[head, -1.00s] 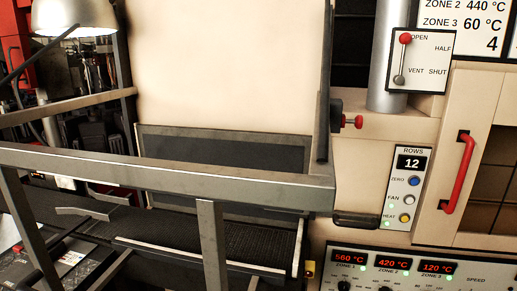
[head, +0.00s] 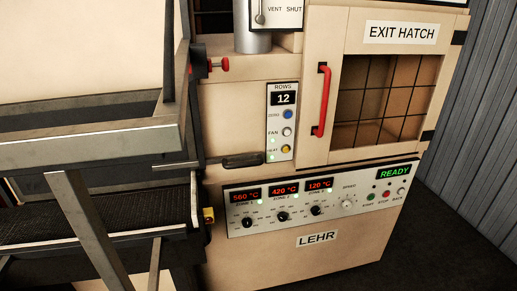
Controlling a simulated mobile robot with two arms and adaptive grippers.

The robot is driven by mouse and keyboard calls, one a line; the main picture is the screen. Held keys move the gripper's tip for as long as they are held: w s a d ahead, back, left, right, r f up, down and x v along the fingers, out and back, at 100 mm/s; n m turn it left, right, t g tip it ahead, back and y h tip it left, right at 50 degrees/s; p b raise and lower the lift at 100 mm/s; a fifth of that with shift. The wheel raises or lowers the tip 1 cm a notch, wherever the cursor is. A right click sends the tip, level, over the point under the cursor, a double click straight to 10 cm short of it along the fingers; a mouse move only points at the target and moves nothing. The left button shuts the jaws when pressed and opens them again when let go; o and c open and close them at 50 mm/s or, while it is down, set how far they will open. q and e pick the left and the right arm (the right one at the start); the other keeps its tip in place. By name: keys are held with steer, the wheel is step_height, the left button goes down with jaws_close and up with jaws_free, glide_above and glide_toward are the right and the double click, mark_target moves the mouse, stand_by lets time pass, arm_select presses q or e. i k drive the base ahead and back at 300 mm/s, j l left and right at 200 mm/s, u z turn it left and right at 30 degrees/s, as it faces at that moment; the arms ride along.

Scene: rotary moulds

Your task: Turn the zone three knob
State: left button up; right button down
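The zone three knob (head: 316,211) is a black dial with a white pointer, on the pale control panel of the lehr. Above it the zone three display (head: 319,185) reads 120 °C in red. To its left are the zone two knob (head: 283,217) under a 420 °C display (head: 284,190) and the zone one knob (head: 247,222) under a 560 °C display (head: 246,195). The speed knob (head: 347,204) is to its right. Neither of my grippers is in view.
A green READY display (head: 394,174) and several buttons sit at the panel's right end. Above are the rows panel (head: 282,122) reading 12 and the exit hatch with a red handle (head: 322,100). A dark-gripped lever (head: 242,160) juts out left of the panel. Metal rails (head: 90,165) fill the left.

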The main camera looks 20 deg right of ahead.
mark_target(316, 211)
steer(key=z, duration=1.35)
